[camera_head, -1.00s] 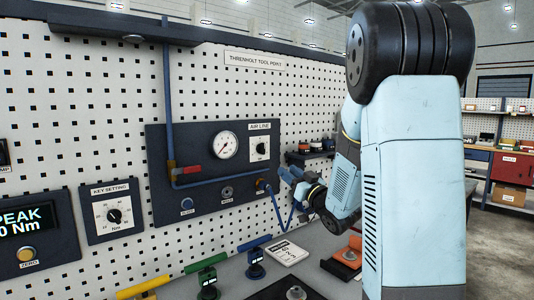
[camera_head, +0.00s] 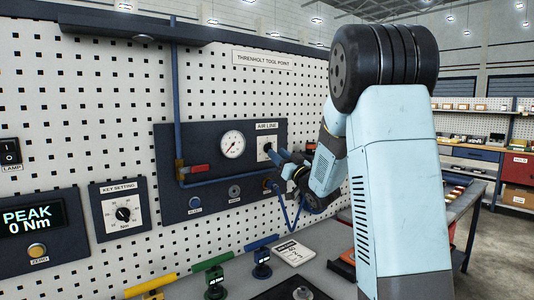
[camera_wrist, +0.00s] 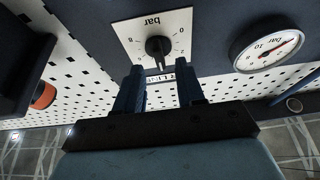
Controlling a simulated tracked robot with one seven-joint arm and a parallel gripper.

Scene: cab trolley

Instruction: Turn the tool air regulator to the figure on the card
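The air line regulator (camera_head: 266,156) is a white dial plate with a black knob, on the dark panel on the pegboard. In the wrist view its knob (camera_wrist: 158,47) appears upside down, just beyond my fingertips and roughly between them. My gripper (camera_wrist: 160,72) is open, with two dark blue fingers apart and nothing between them. A round pressure gauge (camera_head: 232,144) is left of the regulator. The white card (camera_head: 293,252) lies on the bench and appears to show a 3.
A red-handled valve (camera_head: 195,169) and blue pipe are on the panel's left. A key setting dial (camera_head: 122,213) and peak display (camera_head: 30,218) are farther left. Coloured tools, including a green one (camera_head: 212,270), stand on the bench below. An orange part (camera_wrist: 44,97) shows in the wrist view.

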